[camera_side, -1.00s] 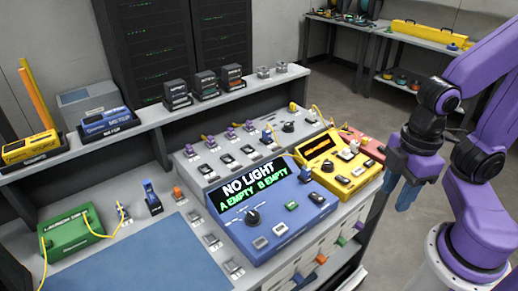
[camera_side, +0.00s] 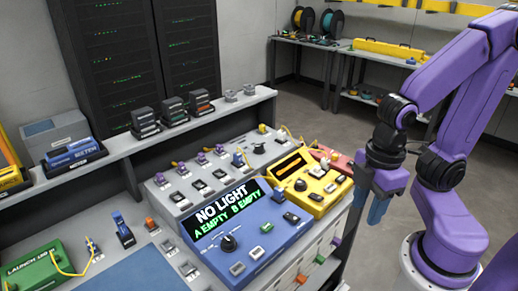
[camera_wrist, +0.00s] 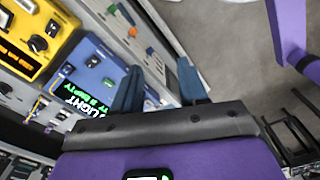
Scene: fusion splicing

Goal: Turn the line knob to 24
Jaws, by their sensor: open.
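Several dark knobs are in view, and I cannot read which is the line knob. One black knob (camera_side: 229,243) is on the blue device (camera_side: 262,262), below its screen (camera_side: 227,211) reading "NO LIGHT, A EMPTY B EMPTY". Another is on the yellow device (camera_side: 318,203), and this knob (camera_side: 300,185) also shows in the wrist view (camera_wrist: 38,43). A third knob (camera_side: 259,148) is on the grey panel behind. My gripper (camera_side: 376,210) is open and empty, to the right of the devices and apart from them. Its blue fingers show in the wrist view (camera_wrist: 158,78). Dial numbers are too small to read.
A red device (camera_side: 335,161) stands beside the yellow one. Small switches and plugs cover the grey panel. A green box (camera_side: 35,272) with a yellow cable is at the left. A shelf (camera_side: 190,125) with black blocks runs behind. Open floor (camera_side: 440,130) lies behind my arm.

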